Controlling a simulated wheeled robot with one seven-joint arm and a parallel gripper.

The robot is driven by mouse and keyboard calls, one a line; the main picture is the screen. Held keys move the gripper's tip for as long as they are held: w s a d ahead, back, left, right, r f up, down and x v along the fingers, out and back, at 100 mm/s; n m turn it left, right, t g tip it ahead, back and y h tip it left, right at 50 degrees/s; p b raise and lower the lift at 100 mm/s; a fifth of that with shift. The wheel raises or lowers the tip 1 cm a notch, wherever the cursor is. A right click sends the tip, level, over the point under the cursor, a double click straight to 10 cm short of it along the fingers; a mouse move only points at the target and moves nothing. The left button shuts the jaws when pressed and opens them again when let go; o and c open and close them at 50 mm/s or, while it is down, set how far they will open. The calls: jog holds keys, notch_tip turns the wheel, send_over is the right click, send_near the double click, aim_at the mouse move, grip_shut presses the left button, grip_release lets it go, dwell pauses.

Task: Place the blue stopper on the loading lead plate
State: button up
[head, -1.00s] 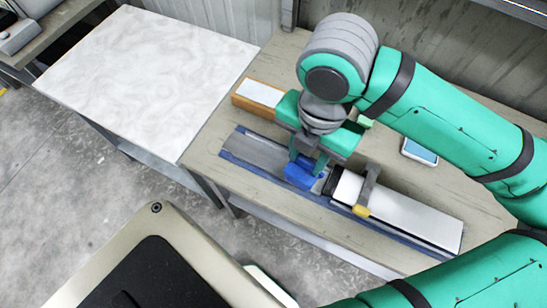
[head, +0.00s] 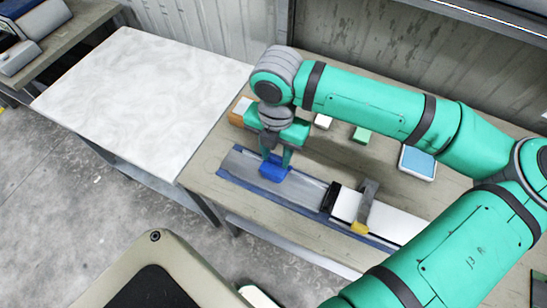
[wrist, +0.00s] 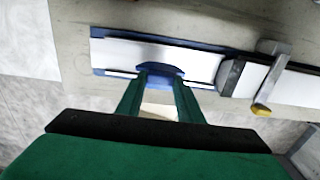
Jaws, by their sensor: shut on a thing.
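The blue stopper (head: 274,172) is between the fingers of my gripper (head: 276,157), which is shut on it. In the wrist view, the stopper (wrist: 160,69) shows at the fingertips (wrist: 158,82). It is over the left part of a long grey plate (head: 310,191) with blue edges, which I take to be the loading lead plate. The plate also shows in the wrist view (wrist: 118,50). I cannot tell whether the stopper touches the plate. The stopper's top is partly hidden by my fingers.
A white bar with a black end (head: 333,195) lies on the right part of the plate, under a grey clamp (head: 367,201) with a yellow tip. Behind stand an orange-sided box (head: 240,112), a green block (head: 362,135) and a blue-screened device (head: 418,162). A white-topped table (head: 140,95) is clear at left.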

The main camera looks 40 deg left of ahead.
aim_at(274, 160)
jog(key=shift+w+a+f, duration=0.15)
jog(key=shift+a+f, duration=0.2)
jog(key=shift+f, duration=0.1)
jog(key=shift+w+a+f, duration=0.1)
jog(key=shift+f, duration=0.85)
jog(key=shift+w+a+f, duration=0.1)
jog(key=shift+f, duration=0.8)
jog(key=shift+s+a, duration=0.1)
jog(key=shift+s, duration=0.05)
jog(key=o, duration=1.3)
jog(key=shift+f, duration=0.1)
notch_tip(274, 160, up, 12)
jog(key=shift+r, duration=0.1)
